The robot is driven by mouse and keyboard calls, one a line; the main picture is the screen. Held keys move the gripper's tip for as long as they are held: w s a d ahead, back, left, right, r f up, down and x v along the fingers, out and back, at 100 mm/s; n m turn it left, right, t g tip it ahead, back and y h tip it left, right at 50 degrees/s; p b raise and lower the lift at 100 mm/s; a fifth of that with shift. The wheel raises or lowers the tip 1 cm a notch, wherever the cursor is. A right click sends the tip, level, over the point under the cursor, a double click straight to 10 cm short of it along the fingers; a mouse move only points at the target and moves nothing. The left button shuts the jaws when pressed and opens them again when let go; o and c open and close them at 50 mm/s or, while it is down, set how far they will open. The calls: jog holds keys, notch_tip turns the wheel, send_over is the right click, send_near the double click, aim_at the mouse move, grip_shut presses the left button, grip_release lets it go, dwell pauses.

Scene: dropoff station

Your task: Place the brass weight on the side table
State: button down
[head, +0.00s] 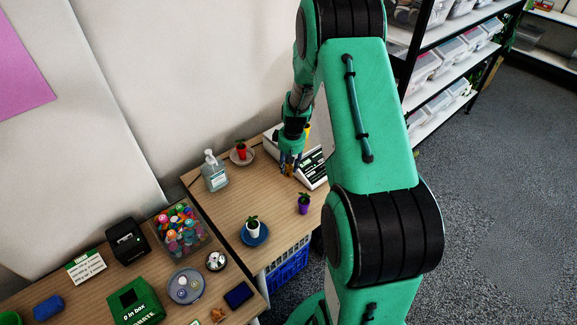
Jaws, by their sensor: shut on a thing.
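My gripper (290,165) points down above the back right of a wooden table (275,208), beside a white scale. It is shut on a small brass-coloured thing, the brass weight (289,171), which shows only as a small patch between the fingertips. I cannot tell whether the weight touches the surface below. My arm hides part of the scale and the table's right side.
The scale (313,170) stands right of my gripper. A second, cluttered table (206,255) adjoins at left.

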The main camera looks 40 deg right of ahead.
jog(key=shift+w, duration=0.1)
dwell(0.3)
jog(key=w+a+f, duration=0.1)
jog(key=w+a, duration=0.1)
jog(key=a, duration=1.1)
jog(key=w+a+f, duration=0.1)
jog(key=w+a, duration=0.1)
jog(key=a, duration=1.1)
jog(key=shift+w+a+f, duration=0.25)
jog(key=shift+w+f, duration=0.1)
jog(key=shift+w, duration=0.05)
